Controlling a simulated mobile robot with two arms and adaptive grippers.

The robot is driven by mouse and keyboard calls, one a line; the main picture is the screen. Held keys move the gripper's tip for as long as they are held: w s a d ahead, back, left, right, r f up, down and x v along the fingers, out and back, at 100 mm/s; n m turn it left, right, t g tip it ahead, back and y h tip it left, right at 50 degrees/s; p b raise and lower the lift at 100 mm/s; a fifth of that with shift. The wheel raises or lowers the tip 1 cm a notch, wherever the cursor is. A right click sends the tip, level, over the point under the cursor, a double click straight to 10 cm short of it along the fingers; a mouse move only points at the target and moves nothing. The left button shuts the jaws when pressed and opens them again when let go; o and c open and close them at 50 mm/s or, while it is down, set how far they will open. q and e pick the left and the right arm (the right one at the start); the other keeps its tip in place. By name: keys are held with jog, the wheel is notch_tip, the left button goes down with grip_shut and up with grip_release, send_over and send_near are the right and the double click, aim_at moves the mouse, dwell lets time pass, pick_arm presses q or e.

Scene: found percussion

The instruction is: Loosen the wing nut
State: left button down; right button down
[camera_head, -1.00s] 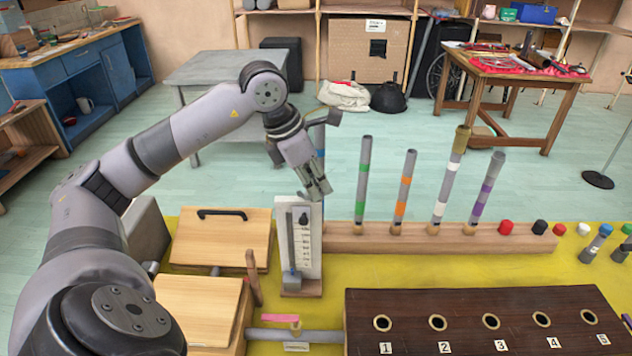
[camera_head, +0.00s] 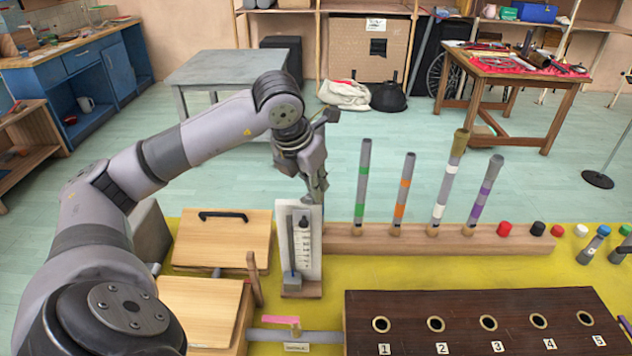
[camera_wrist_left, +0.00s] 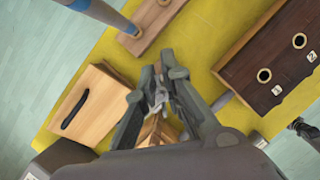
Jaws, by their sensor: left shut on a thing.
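A small upright stand (camera_head: 312,268) with a white scale board has a grey slider at its lower left and a dark part near its top. My left gripper (camera_head: 318,196) comes down from above at the top right edge of this board. In the left wrist view my left gripper (camera_wrist_left: 160,95) has its fingertips closed around a small grey metal piece, which I take to be the wing nut. The fingers hide most of it, and the head view does not show it clearly. My right gripper is not in view.
A long wooden rail (camera_head: 400,244) with upright banded tubes runs right of the stand. A dark slab (camera_head: 460,325) with numbered holes lies in front. Two wooden boxes (camera_head: 222,240) stand left, one with a black handle. A grey tube (camera_head: 318,337) lies near the front.

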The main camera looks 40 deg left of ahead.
pick_arm(q)
jog(key=shift+w+a+r+n, duration=0.15)
jog(key=shift+a+r+n, duration=0.2)
jog(key=shift+n, duration=0.35)
jog(key=n, duration=0.1)
jog(key=n+y+p, duration=0.1)
jog(key=n+y, duration=0.1)
jog(key=n, duration=0.1)
jog(key=shift+a, duration=0.25)
